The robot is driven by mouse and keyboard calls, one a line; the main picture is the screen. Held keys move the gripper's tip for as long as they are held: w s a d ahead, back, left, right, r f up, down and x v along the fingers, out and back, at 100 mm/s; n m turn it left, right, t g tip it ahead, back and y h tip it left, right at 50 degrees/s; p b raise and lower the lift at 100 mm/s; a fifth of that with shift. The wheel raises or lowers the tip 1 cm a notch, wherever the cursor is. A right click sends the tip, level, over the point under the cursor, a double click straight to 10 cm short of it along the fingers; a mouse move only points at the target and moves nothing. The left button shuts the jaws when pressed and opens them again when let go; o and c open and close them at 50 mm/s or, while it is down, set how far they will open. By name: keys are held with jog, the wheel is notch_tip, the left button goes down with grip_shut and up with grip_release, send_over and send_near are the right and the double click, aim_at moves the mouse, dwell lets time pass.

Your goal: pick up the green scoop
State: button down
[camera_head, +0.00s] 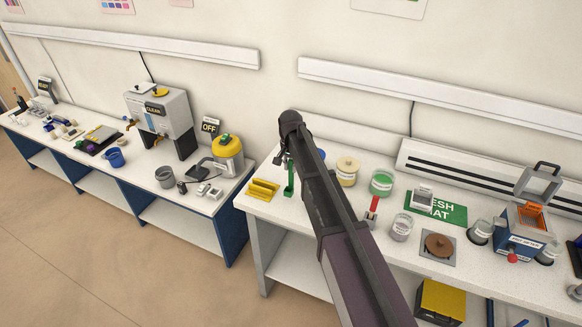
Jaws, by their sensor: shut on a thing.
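The green scoop (290,180) hangs roughly upright at the left end of the right bench, just right of a yellow holder. My gripper (287,161) is at its top end and shut on it. My dark arm reaches up from the bottom of the view and hides part of the bench right of the scoop. The gripper is small here, and I cannot tell whether the scoop's lower end touches the bench top.
The yellow holder (263,189) stands close left of the scoop. Jars, including a cream one (347,171) and a green one (381,183), stand right of my arm. A gap of floor separates the two benches.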

jog(key=s+d, duration=0.3)
jog(key=s, duration=0.4)
jog(key=s+d+r+p, duration=0.1)
jog(key=s+d, duration=0.2)
jog(key=s, duration=0.4)
jog(key=shift+s+r, duration=0.2)
jog(key=shift+s, duration=0.2)
jog(key=shift+s+f, duration=0.1)
jog(key=shift+f, duration=0.05)
